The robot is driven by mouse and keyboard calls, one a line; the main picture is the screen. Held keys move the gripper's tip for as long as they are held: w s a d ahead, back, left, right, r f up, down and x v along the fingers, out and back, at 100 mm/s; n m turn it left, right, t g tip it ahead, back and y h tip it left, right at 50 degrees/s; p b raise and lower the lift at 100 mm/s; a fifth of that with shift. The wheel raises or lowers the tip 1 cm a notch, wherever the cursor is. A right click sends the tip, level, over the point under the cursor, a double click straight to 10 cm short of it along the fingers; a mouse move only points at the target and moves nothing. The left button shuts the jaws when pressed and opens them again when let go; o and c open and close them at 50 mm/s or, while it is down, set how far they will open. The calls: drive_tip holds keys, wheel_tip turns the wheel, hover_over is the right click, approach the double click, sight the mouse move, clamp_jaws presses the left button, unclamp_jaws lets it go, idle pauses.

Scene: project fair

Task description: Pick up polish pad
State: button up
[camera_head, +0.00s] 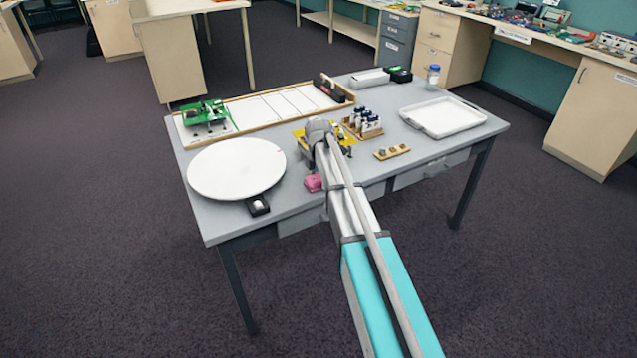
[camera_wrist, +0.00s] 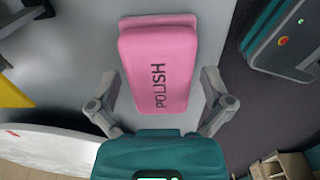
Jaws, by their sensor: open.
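The polish pad is a pink block marked "POLISH" and lies on the grey table (camera_head: 285,220). In the wrist view the polish pad (camera_wrist: 158,62) fills the upper middle. In the head view the polish pad (camera_head: 313,183) shows at the front edge, left of my arm. My gripper (camera_wrist: 163,100) is open in the wrist view, with one finger on each side of the pad's near end. I cannot tell whether the fingers touch it.
A yellow stand (camera_head: 301,137), a rack of small bottles (camera_head: 366,122) and a small wooden block holder (camera_head: 391,152) are close by. A white tray (camera_head: 443,117) lies right.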

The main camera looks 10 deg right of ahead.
drive_tip(key=shift+s, duration=0.1)
drive_tip(key=c, duration=1.1)
drive_tip(key=shift+c, duration=0.2)
drive_tip(key=shift+r, duration=0.25)
drive_tip(key=shift+r+p, duration=0.9)
drive_tip(key=shift+p, duration=0.2)
drive_tip(key=s+r+p, duration=1)
drive_tip(key=s, duration=0.4)
drive_tip(key=shift+r+p, duration=0.4)
drive_tip(key=shift+w, duration=0.1)
